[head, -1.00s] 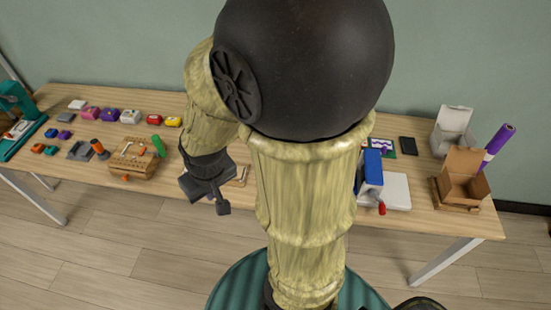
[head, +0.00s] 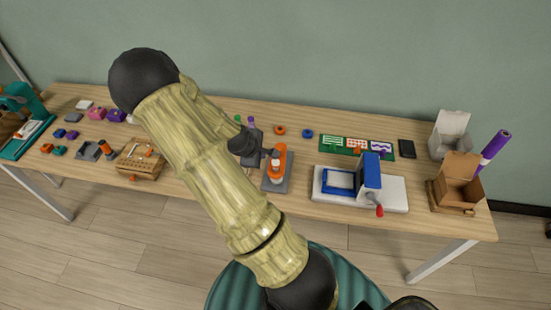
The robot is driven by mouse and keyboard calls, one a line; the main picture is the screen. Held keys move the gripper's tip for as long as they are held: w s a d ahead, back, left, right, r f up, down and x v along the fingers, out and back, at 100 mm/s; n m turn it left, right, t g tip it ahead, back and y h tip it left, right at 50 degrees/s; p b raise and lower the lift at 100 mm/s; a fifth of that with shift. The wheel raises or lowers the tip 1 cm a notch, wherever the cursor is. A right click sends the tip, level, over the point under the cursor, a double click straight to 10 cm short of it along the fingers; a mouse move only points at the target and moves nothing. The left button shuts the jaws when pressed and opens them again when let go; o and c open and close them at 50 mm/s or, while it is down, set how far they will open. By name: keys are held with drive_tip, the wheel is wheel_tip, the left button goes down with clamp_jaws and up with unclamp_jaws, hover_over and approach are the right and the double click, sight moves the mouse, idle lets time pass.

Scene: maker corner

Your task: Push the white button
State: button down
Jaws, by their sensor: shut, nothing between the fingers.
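A row of small coloured boxes stands at the back left of the table. A flat white block (head: 84,104) lies at the row's left end. I cannot tell which of these is the white button. My gripper (head: 272,155) is shut and empty, right of the table's middle, well to the right of these boxes. It is over or beside an orange device on a grey base (head: 278,172); contact cannot be told.
A wooden box with tools (head: 139,163) stands at the front left, a teal machine (head: 32,105) at the far left. To the right are a blue and white device with a red handle (head: 368,177), a green board (head: 350,148) and an open cardboard box (head: 460,186).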

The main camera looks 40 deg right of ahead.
drive_tip(key=w+d+n+h, duration=0.2)
drive_tip(key=d+n, duration=0.2)
drive_tip(key=d, duration=0.3)
drive_tip(key=shift+r+t+h+p, duration=0.3)
drive_tip(key=shift+r+h+p, duration=0.1)
drive_tip(key=shift+s+a, duration=0.1)
drive_tip(key=b, duration=0.6)
hover_over(274, 163)
wheel_tip(274, 163, down, 7)
drive_tip(key=shift+a+r, duration=0.1)
drive_tip(key=shift+f+b, duration=0.45)
drive_tip(key=shift+f, duration=0.6)
idle(0.3)
drive_tip(key=shift+f, duration=0.4)
